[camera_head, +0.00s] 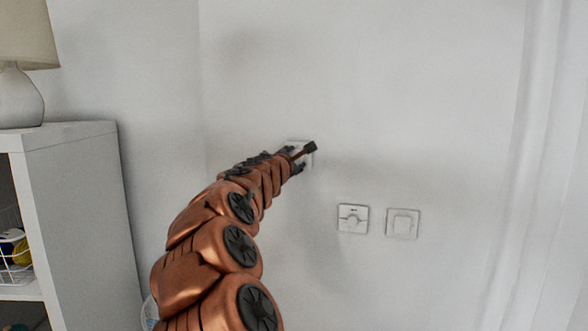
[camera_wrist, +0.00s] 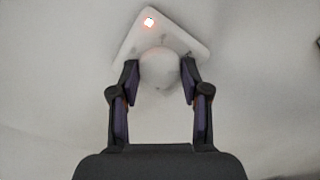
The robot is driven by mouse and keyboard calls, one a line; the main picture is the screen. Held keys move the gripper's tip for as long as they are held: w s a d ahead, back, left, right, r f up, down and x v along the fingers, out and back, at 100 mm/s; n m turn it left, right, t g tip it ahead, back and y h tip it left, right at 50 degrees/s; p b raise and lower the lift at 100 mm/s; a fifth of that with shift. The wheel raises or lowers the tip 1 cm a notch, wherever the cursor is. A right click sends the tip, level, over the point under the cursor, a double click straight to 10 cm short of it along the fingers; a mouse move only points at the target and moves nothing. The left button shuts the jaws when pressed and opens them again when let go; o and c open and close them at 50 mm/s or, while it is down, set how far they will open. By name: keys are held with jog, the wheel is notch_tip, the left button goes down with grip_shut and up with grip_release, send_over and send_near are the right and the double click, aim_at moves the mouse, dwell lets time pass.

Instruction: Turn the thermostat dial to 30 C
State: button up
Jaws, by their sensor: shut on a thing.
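The thermostat is a small white square plate (camera_head: 295,143) on the wall, mostly hidden behind my gripper (camera_head: 300,157) in the head view. The round white dial (camera_wrist: 159,69) stands out from the plate. My gripper (camera_wrist: 160,78) is shut on the dial, with one dark finger on its left side and one on its right. I cannot make out any scale or number on the dial.
Two more white wall plates, a left one (camera_head: 353,219) with a rounded part and a right square one (camera_head: 403,223), sit lower right of my gripper. A white shelf unit (camera_head: 80,190) with a lamp (camera_head: 20,98) stands at left. A pale curtain (camera_head: 548,170) hangs at right.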

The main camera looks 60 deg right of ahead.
jog(key=m+b, duration=1)
jog(key=b, duration=0.1)
jog(key=m+b, duration=0.5)
jog(key=b, duration=0.1)
jog(key=shift+f, duration=0.35)
jog(key=shift+r+m+b, duration=0.25)
jog(key=shift+m+b, duration=0.85)
jog(key=shift+m, duration=0.6)
jog(key=shift+r+m, duration=0.15)
jog(key=shift+m, duration=0.35)
jog(key=o, duration=1.1)
jog(key=shift+o, duration=0.2)
jog(key=shift+a, duration=0.15)
